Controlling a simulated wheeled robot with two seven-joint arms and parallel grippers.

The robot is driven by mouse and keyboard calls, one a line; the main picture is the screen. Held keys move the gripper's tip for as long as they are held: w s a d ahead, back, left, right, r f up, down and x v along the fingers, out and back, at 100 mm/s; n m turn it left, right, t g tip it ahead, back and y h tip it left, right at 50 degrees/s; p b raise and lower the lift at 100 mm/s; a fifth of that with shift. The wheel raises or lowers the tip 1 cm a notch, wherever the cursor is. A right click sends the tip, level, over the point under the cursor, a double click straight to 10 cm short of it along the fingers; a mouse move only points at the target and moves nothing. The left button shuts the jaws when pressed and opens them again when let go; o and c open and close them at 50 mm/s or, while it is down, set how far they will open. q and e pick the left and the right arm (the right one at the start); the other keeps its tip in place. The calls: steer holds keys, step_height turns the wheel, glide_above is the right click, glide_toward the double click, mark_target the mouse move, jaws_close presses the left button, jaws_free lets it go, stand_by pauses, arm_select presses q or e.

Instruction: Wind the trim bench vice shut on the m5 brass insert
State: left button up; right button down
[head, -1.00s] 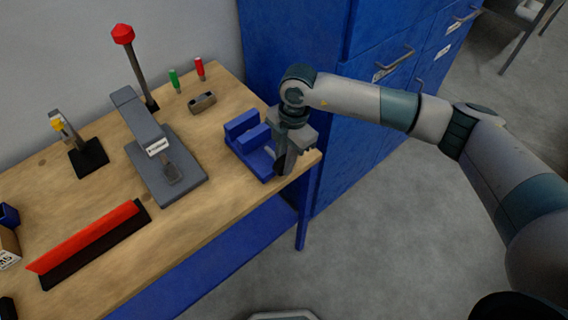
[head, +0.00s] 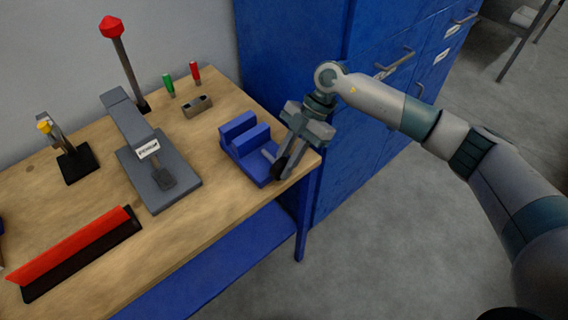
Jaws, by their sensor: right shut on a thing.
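The blue trim bench vice (head: 238,133) stands on the right end of the wooden bench, with a gap showing between its two upright jaws. A grey screw or crank part shows at its front right, next to a dark round knob (head: 279,169). My right gripper (head: 283,168) is at this front side, tilted, its fingers shut on the vice handle; the fingers partly hide the handle. I cannot make out the m5 brass insert in the jaws. My left gripper is out of view.
A grey press (head: 160,170) with a red-knobbed lever stands left of the vice. A small grey block (head: 197,106) and green and red-handled tools sit behind. A red-and-black strip (head: 75,255) lies at the front left. Blue cabinets (head: 290,50) stand close behind the vice.

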steer(key=shift+w+r, duration=0.1)
steer(key=c, duration=1.6)
jaws_free()
steer(key=shift+c, duration=0.2)
steer(key=shift+d, duration=0.1)
steer(key=shift+w+d+r+b, duration=0.2)
steer(key=shift+d+r+b, duration=0.1)
steer(key=shift+r, duration=0.1)
arm_select(q)
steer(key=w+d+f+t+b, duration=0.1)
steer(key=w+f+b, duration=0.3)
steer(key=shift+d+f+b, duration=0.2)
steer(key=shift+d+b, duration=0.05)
steer(key=shift+b, duration=0.15)
arm_select(e)
steer(key=v, duration=1.6)
steer(key=shift+r, duration=0.15)
